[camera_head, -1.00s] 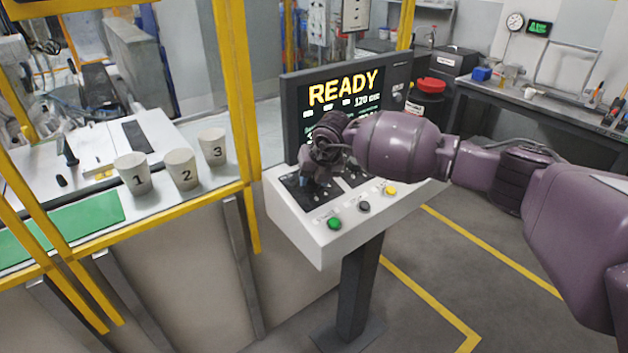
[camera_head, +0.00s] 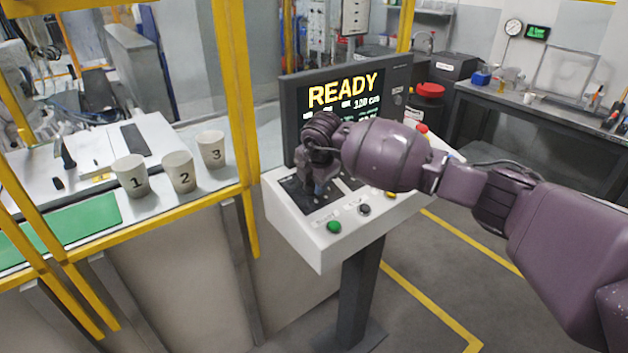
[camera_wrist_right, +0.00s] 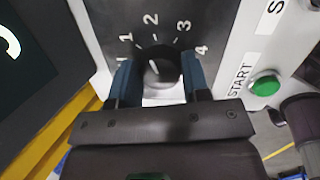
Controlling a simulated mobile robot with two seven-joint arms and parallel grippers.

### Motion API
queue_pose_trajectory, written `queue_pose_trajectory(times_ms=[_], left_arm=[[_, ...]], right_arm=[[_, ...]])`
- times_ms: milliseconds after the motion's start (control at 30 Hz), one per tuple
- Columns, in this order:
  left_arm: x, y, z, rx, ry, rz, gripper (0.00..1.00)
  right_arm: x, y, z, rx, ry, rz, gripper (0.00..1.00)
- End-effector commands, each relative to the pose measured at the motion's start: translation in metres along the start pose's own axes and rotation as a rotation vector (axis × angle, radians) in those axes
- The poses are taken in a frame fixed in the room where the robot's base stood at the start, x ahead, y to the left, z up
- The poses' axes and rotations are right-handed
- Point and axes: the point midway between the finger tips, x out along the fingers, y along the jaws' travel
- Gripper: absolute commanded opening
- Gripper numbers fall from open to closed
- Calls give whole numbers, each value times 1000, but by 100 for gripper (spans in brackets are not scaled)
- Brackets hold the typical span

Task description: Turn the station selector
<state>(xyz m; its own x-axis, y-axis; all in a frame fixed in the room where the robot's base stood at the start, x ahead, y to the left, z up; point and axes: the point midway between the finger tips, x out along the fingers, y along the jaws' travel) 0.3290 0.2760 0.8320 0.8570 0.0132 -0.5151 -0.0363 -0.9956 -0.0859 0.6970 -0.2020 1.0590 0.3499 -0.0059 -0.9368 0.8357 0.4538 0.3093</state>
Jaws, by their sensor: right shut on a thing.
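The station selector (camera_wrist_right: 162,70) is a round dark knob on a dark plate, with the numbers 1, 2, 3 and 4 around its far side. My right gripper (camera_wrist_right: 160,82) has its two blue fingers on either side of the knob, shut on it. I cannot tell which number the knob points to. In the head view the right gripper (camera_head: 318,186) reaches down onto the dark panel at the left part of the white console (camera_head: 325,248). There the knob is hidden by the gripper. My left gripper is not in view.
The console screen (camera_head: 342,92) reads READY, its lower part covered by my right wrist. A green START button (camera_head: 334,227), a black button (camera_head: 364,209) and a yellow one (camera_head: 390,194) line the front. Cups 1 (camera_head: 131,177), 2 (camera_head: 180,172) and 3 (camera_head: 211,150) stand left, behind a yellow frame.

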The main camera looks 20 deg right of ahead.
Motion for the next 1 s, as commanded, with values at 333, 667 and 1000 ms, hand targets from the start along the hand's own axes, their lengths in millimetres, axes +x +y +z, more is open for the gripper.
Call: queue_pose_trajectory(times_ms=[333, 667, 1000], left_arm=[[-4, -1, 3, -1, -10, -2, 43], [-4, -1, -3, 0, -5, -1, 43], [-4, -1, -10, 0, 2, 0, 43]], right_arm=[[-1, 1, 0, 328, -18, -42, 19], [-2, 0, 0, 612, -34, -81, 19], [-2, 0, -1, 796, -45, -105, 19]])
